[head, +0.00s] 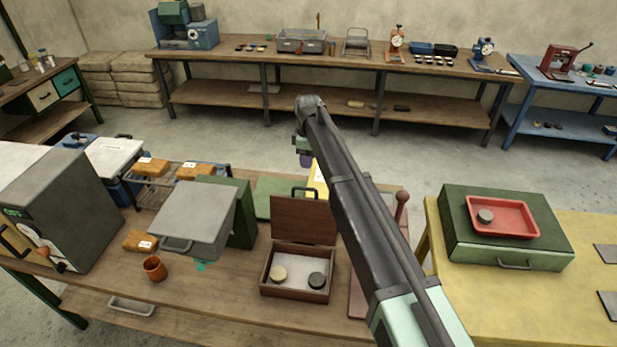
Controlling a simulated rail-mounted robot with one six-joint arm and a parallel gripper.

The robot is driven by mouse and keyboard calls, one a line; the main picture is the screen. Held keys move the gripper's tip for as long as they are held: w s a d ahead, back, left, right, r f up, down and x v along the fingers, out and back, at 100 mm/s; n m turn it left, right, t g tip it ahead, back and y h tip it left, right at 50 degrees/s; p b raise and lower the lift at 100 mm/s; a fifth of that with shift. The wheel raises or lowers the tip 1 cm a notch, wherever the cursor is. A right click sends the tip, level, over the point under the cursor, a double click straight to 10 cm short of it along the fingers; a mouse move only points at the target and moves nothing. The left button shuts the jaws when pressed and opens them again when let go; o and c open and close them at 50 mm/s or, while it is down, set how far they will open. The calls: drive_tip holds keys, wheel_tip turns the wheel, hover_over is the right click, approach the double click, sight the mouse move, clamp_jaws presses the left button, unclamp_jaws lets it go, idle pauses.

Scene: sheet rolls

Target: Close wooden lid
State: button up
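A brown wooden box (268,288) stands on the wooden bench in the middle of the head view. Its wooden lid (303,220) is open and stands about upright at the back of the box. My arm reaches up from the lower right, passing beside the box. My gripper (305,158) hangs at the far end of the arm, above and beyond the lid in the picture and apart from it. Its fingers are too small and partly hidden to read.
A grey-lidded green case (200,215) stands left of the box, with an orange cup (154,268) in front. A red-knobbed lever (402,205) stands right, partly behind my arm. A green case (510,250) with a red tray (500,232) sits on the yellow table (480,300).

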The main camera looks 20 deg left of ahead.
drive_tip(key=shift+n, duration=0.4)
drive_tip(key=f+b, duration=0.7)
drive_tip(key=s+f+b, duration=0.1)
drive_tip(key=f+b, duration=0.3)
drive_tip(key=shift+s+d, duration=0.1)
drive_tip(key=shift+d, duration=0.25)
drive_tip(key=shift+r, duration=0.15)
clamp_jaws()
